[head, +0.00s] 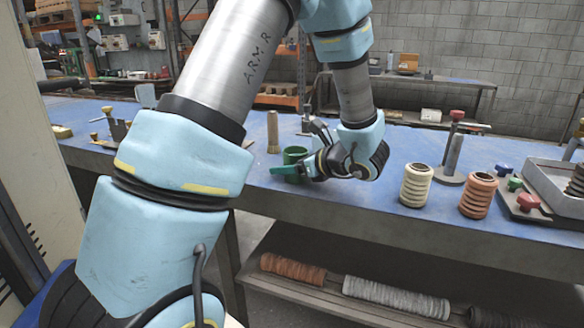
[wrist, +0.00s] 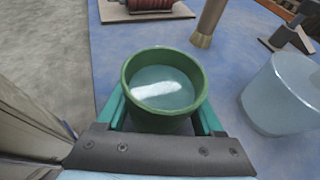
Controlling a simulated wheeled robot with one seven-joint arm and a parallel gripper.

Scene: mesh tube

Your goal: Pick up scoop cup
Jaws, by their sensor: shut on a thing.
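The scoop cup is a round green cup (head: 295,156) near the front edge of the blue table in the head view. In the wrist view the cup (wrist: 164,88) fills the middle, its open rim facing the camera and a pale, shiny inside showing. My gripper (wrist: 162,112) is shut on it, with one green finger at each side of its wall. In the head view my gripper (head: 290,169) is at the cup and hides its lower part. I cannot tell whether its base touches the table.
A pale blue tapered object (wrist: 284,92) stands close right of the cup in the wrist view. A brown post (head: 273,131) stands behind the cup on the blue table (head: 350,205). Cream (head: 416,185) and orange (head: 478,194) ribbed rolls stand to the right, near a grey tray (head: 555,180).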

